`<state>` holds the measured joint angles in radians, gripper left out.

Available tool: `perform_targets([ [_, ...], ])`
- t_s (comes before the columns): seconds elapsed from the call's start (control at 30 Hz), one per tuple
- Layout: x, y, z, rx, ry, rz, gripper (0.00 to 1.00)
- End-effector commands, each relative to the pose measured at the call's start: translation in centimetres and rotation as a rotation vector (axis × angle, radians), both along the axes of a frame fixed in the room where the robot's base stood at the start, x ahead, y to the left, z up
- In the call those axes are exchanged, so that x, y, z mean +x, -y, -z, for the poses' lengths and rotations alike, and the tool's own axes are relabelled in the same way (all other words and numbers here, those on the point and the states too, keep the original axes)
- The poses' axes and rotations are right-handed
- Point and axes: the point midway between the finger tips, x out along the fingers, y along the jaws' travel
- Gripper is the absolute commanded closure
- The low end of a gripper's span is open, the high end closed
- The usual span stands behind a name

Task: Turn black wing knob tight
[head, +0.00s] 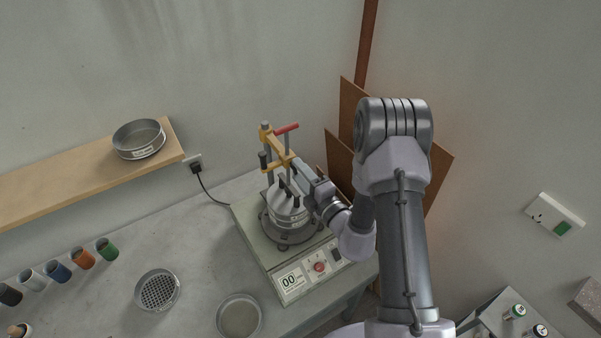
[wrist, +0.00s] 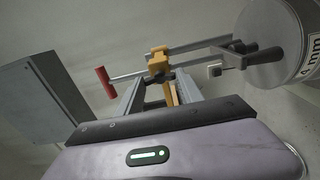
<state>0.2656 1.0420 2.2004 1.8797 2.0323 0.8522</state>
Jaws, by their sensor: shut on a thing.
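A yellow clamp bar (head: 276,144) with a red T-handle (head: 287,128) stands over a sieve stack (head: 289,213) on a shaker. My gripper (head: 293,170) reaches in from the right at the near end of the bar. It is shut on the black wing knob there; fingers and gripper body hide the knob itself. In the wrist view my gripper (wrist: 160,78) shows its fingers either side of the yellow bar's line, with the yellow block (wrist: 159,62) beyond. The red handle (wrist: 106,82) is to the left. A dark grip-like part (wrist: 264,57) shows at the right, before a round sieve.
The shaker base (head: 264,250) has a display and a red button (head: 319,267). A perforated sieve (head: 157,291) and a pan (head: 239,316) lie on the bench at the front. Several coloured cups stand at the left. A shelf (head: 75,172) holds another sieve (head: 139,139). Brown boards lean behind my arm.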

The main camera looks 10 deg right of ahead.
Motion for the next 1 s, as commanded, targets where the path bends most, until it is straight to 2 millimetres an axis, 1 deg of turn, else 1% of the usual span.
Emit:
perform_targets([
  [0.13,0.1,0.0,-0.2,0.001,0.004,0.0,0.97],
  [0.17,0.1,0.0,-0.2,0.0,0.004,0.0,0.51],
  [0.23,0.1,0.0,-0.1,0.0,0.003,0.0,0.37],
  [0.27,0.1,0.0,-0.1,0.0,0.003,0.0,0.35],
  [0.57,-0.1,0.1,0.0,-0.001,0.001,0.001,0.35],
  [0.67,-1.1,0.5,0.1,0.0,0.0,0.002,0.35],
  [0.77,-3.5,1.4,0.3,0.002,-0.002,0.006,0.35],
  [0.9,-8.2,2.9,0.4,0.002,-0.002,0.009,0.35],
  [1.0,-11.3,3.9,0.4,0.003,-0.001,0.009,0.35],
])
